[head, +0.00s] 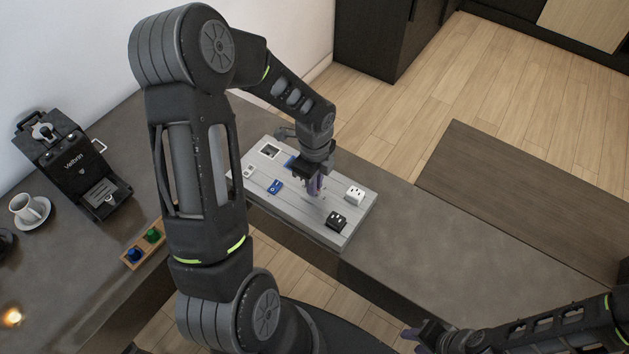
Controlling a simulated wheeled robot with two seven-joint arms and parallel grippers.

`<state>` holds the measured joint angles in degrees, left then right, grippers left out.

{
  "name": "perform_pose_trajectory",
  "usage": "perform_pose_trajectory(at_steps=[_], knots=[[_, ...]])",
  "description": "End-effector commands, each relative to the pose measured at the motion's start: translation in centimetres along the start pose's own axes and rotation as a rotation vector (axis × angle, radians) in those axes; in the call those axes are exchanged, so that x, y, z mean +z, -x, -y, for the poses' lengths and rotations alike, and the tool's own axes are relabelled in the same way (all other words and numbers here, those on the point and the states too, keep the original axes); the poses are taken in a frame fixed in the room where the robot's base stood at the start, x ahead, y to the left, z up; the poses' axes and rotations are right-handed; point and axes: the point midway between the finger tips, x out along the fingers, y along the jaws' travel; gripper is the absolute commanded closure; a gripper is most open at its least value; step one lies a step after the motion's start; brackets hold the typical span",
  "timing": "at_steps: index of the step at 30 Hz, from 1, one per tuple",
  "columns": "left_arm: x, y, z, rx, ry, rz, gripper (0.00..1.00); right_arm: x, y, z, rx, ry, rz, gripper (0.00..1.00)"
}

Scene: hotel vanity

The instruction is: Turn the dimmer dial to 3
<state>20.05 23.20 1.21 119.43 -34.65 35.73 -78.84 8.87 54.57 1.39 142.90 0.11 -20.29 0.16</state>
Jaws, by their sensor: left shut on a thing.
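A grey panel (345,241) lies on the counter, with several switches and sockets on it. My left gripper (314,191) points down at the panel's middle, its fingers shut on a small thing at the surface. That thing is mostly hidden by the fingers; it appears to be the dimmer dial. The dial's numbers and pointer cannot be read. My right gripper (418,338) is at the bottom edge, away from the panel; its finger gap is unclear.
On the panel are a blue switch (275,187), a white socket (354,196) and a black socket (336,221). At left stand a coffee machine (77,168), a cup (26,207) and a wooden holder (132,256). The counter right of the panel is clear.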

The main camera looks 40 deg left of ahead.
Motion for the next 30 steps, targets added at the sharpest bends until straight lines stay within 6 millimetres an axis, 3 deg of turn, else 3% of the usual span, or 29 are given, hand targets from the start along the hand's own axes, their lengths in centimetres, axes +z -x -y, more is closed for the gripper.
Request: perform_pose_trajectory(at_steps=[15, 16, 23, 30], knots=[[0.0, 0.07, 0.11, -0.003, -0.031, 0.001, 1.0, 0.03, 0.09, 0.02, 0.001, 0.0, 0.001, 0.64], [0.0, 0.07, 0.11, -0.003, -0.031, 0.001, 0.85, 0.03, 0.09, 0.02, 0.0, 0.0, 0.001, 0.64], [0.0, 0.04, 0.06, -0.002, -0.029, 0.001, 0.66, 0.03, 0.09, 0.02, 0.0, 0.0, 0.001, 0.64], [0.0, 0.03, 0.03, -0.001, -0.028, 0.0, 0.65, 0.03, 0.09, 0.02, 0.0, 0.0, 0.001, 0.64]])
